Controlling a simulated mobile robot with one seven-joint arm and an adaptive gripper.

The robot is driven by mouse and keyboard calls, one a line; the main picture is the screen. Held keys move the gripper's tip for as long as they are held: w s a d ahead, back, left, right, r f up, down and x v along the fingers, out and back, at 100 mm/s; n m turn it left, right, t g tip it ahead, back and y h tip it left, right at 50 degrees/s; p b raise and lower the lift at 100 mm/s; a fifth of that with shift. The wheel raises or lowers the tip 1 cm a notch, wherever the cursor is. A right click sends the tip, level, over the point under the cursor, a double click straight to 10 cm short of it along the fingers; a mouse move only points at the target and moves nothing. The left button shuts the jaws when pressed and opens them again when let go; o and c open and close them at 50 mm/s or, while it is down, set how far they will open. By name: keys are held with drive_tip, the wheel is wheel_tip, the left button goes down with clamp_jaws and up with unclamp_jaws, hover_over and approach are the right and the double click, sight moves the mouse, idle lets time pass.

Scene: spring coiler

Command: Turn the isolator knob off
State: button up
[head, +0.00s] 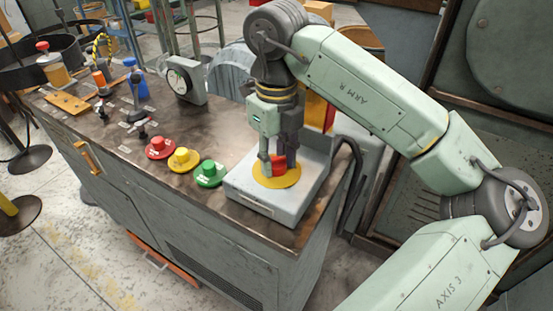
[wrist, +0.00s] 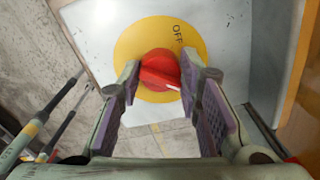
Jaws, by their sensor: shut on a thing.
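The isolator knob is red and sits on a yellow disc (head: 287,182) on top of a light grey box (head: 240,196) at the console's right end. In the wrist view the red knob (wrist: 157,63) is between my fingertips, with the word OFF on the yellow disc (wrist: 130,42) above and right of it. The knob's white pointer mark (wrist: 173,87) is at its lower right, apart from the word OFF. My gripper (head: 279,164) points down and is shut on the knob; its fingers partly hide the knob in the head view.
Red (head: 160,147), yellow (head: 184,159) and green (head: 209,173) push buttons stand left of the box. Several levers and a dial gauge (head: 186,80) are farther back on the console. A black cable (head: 355,170) runs down beside the box's right side.

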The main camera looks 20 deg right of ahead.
drive_tip(key=n+b, duration=0.2)
drive_tip(key=n, duration=0.1)
drive_tip(key=shift+f, duration=0.15)
drive_tip(key=n+b, duration=0.1)
drive_tip(key=n, duration=0.3)
drive_tip(key=shift+n+b, duration=0.4)
drive_tip(key=n, duration=0.4)
drive_tip(key=shift+r, duration=0.2)
drive_tip(key=n, duration=0.4)
drive_tip(key=shift+n, duration=0.3)
drive_tip(key=o, duration=1.2)
